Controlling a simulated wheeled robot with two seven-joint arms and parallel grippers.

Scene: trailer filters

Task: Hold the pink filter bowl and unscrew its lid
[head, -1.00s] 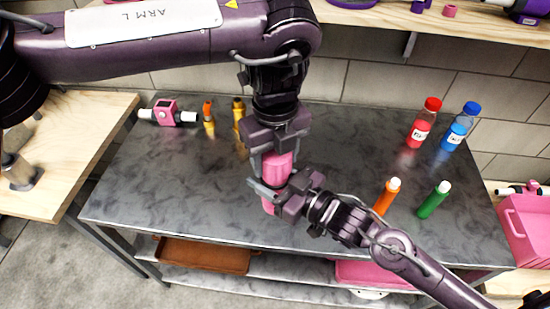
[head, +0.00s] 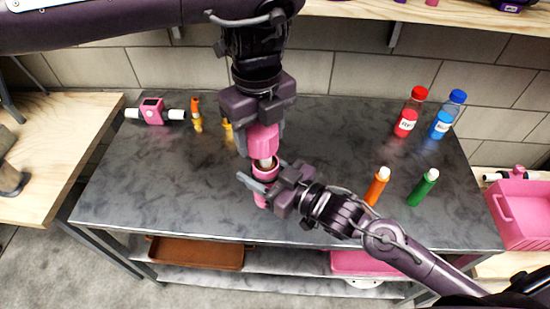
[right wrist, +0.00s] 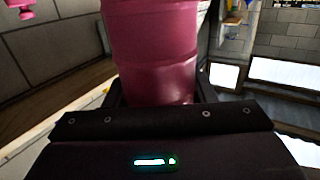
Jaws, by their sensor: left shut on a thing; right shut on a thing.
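The pink filter bowl (head: 261,198) stands upright over the front middle of the grey table. My right gripper (head: 262,184) is shut around it from the right. In the right wrist view the bowl (right wrist: 152,55) fills the space between the fingers. The pink lid (head: 264,142) is above the bowl, and my left gripper (head: 260,136) is shut on it from above. A small gap shows between lid and bowl, with the bowl's open rim and a pale thing inside visible. Whether the pale thing touches the lid I cannot tell.
A pink block with white pipe ends (head: 153,111) and yellow-orange tools (head: 196,115) are at the back left. Red (head: 408,118) and blue (head: 444,120) bottles stand back right. Orange (head: 377,186) and green (head: 423,188) tubes are near my right arm. The table's left front is clear.

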